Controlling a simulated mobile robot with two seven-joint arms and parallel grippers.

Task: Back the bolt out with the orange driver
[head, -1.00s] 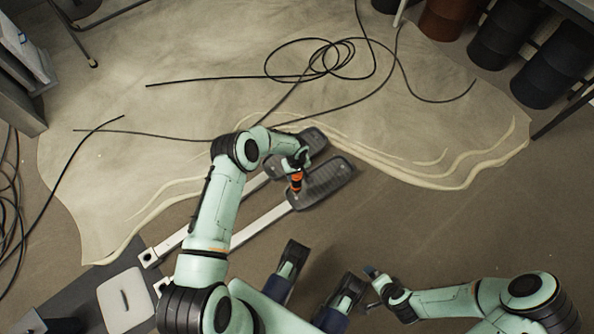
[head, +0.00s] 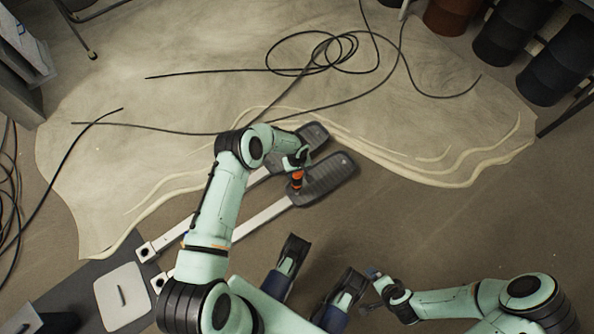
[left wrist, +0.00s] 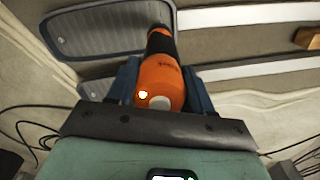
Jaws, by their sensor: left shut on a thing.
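The orange driver (head: 297,180) is held in my left gripper (head: 298,166), over the near dark pedal of the elliptical (head: 328,178). In the left wrist view the driver (left wrist: 160,80) sits between the two blue fingers, its black front end pointing away toward a pedal (left wrist: 105,28). The bolt is hidden, and I cannot tell whether the driver's tip touches anything. My right gripper (head: 374,278) is at the lower right, away from the pedals; its fingers are too small to read.
Two pale bars (head: 262,218) run from the pedals to the lower left. A far pedal (head: 312,137) lies beside the near one. Black cables (head: 330,52) loop over the pale floor covering. Dark drums (head: 548,72) stand at the upper right. Open floor (head: 440,220) lies right of the pedals.

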